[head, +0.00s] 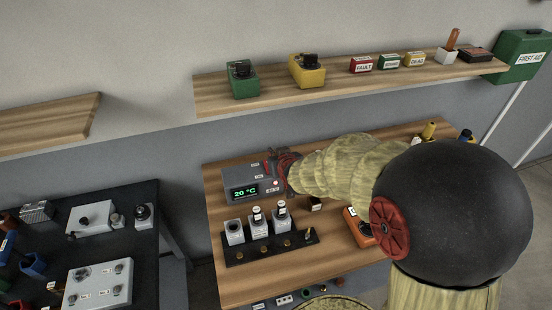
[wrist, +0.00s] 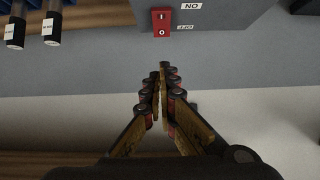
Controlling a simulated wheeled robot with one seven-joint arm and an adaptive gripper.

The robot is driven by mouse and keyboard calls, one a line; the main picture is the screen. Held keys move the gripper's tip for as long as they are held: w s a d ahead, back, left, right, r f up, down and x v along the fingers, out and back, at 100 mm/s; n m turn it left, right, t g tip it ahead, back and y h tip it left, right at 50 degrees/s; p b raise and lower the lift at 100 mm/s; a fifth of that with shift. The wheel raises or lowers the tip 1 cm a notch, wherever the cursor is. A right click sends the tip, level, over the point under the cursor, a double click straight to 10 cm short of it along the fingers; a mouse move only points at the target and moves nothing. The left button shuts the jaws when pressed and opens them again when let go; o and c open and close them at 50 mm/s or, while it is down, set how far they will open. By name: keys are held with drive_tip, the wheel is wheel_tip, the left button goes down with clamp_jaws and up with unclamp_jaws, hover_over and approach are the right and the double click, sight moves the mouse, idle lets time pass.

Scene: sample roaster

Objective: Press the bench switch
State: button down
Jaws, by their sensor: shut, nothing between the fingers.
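The switch (wrist: 161,22) is a small red rocker marked I and O on a grey box face at the top of the wrist view. A white label reading "NO" in that picture sits beside it. My gripper (wrist: 161,70) is shut and empty; its fingertips show a little below the switch in the picture, apart from it. In the head view my gripper (head: 283,163) is at the right end of the grey box (head: 233,180) with the green "20 °C" display. A small red spot shows on that box's front; it is too small to identify surely.
A black rack (head: 238,257) with several bottles stands in front of the box on the wooden bench (head: 225,285). Capped vials (wrist: 50,28) show at upper left in the wrist view. A wooden shelf (head: 215,100) runs above. An orange device (head: 357,230) is right, partly hidden by my arm.

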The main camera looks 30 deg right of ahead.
drive_tip(key=x, duration=0.5)
drive_tip(key=shift+w+f+b, duration=0.15)
drive_tip(key=shift+f+b, duration=0.1)
drive_tip(key=shift+f, duration=0.35)
drive_tip(key=shift+w+f+b, duration=0.15)
drive_tip(key=shift+f+b, duration=0.1)
drive_tip(key=shift+f, duration=0.35)
drive_tip(key=shift+w+d+f, duration=0.1)
drive_tip(key=shift+w+f, duration=0.1)
drive_tip(key=shift+f, duration=0.65)
